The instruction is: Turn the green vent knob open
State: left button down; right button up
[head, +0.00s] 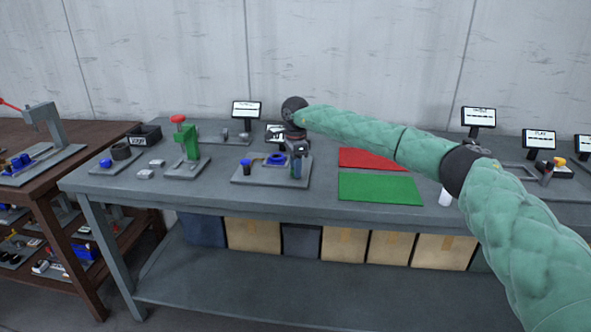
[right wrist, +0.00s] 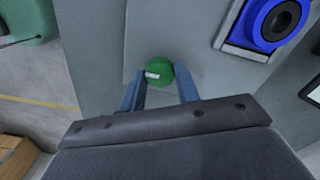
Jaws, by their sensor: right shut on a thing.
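The green vent knob (right wrist: 159,72) is round with a small white mark, in the right wrist view. My right gripper (right wrist: 160,80) has its two blue fingers on either side of the knob and is shut on it. In the head view my right gripper (head: 297,172) points down at the right end of a grey base plate (head: 262,182) on the bench. The knob is hidden behind the gripper in that view. My left gripper does not show.
A blue ring fitting (right wrist: 269,22) is beside the knob. A green press with a red top (head: 188,140) stands left of the plate. A red mat (head: 371,158) and a green mat (head: 380,188) lie to the right.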

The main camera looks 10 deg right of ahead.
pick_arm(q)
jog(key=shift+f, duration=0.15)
pick_arm(e)
jog(key=shift+r, duration=0.1)
jog(key=o, duration=1)
jog(key=shift+r, duration=0.4)
notch_tip(320, 180, up, 6)
jog(key=shift+r+b, duration=0.2)
jog(key=shift+b, duration=0.45)
jog(key=shift+r, duration=0.25)
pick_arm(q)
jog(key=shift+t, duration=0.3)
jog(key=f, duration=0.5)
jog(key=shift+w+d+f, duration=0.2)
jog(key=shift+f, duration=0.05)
